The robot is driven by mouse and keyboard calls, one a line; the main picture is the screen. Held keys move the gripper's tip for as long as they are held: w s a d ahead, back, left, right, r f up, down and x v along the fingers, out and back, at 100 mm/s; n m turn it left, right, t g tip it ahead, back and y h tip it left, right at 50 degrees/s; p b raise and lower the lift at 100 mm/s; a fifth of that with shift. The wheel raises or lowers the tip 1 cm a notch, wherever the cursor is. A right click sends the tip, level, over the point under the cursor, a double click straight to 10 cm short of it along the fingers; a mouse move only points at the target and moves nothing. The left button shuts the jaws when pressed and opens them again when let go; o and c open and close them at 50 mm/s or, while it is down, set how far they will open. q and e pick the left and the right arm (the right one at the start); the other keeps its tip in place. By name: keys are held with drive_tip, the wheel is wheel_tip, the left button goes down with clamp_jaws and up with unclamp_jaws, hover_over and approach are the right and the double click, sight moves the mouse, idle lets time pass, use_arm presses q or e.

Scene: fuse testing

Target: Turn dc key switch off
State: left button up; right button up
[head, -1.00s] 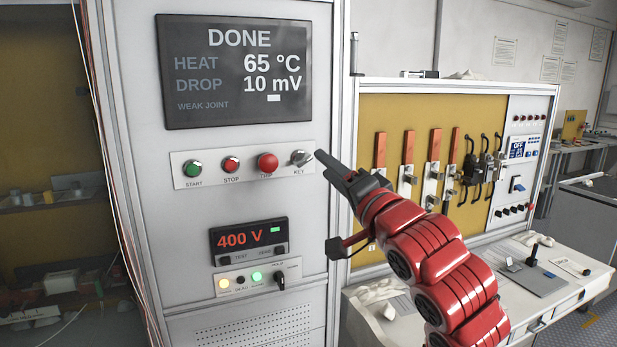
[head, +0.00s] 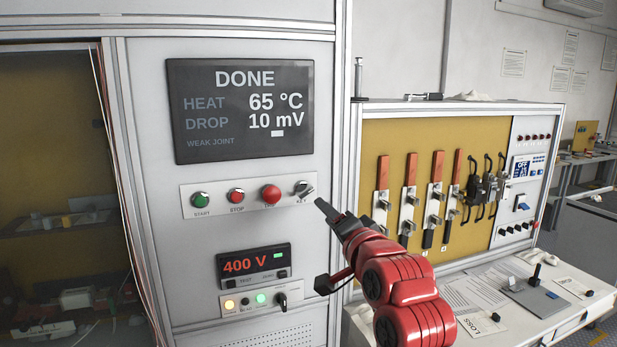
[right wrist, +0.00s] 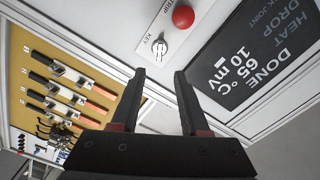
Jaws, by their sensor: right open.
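The key switch (head: 303,189) is a silver knob at the right end of the white button strip on the grey cabinet. In the right wrist view the key switch (right wrist: 159,47) shows beside the label KEY, just beyond and between my fingertips. My right gripper (head: 322,206) is just right of and below it in the head view. In the right wrist view my right gripper (right wrist: 159,74) is open and empty, with no finger seen touching the key. My left gripper is not in view.
Green START (head: 200,200), red STOP (head: 236,196) and a larger red button (head: 270,194) sit left of the key. Below are a 400 V display (head: 253,264) and a black knob (head: 281,301). A yellow board with switches (head: 372,150) stands right.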

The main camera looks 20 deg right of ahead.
sight(307, 194)
drive_tip(key=w+p, duration=0.7)
drive_tip(key=w, duration=0.4)
drive_tip(key=shift+w+a, duration=0.15)
drive_tip(key=shift+w, duration=0.15)
clamp_jaws()
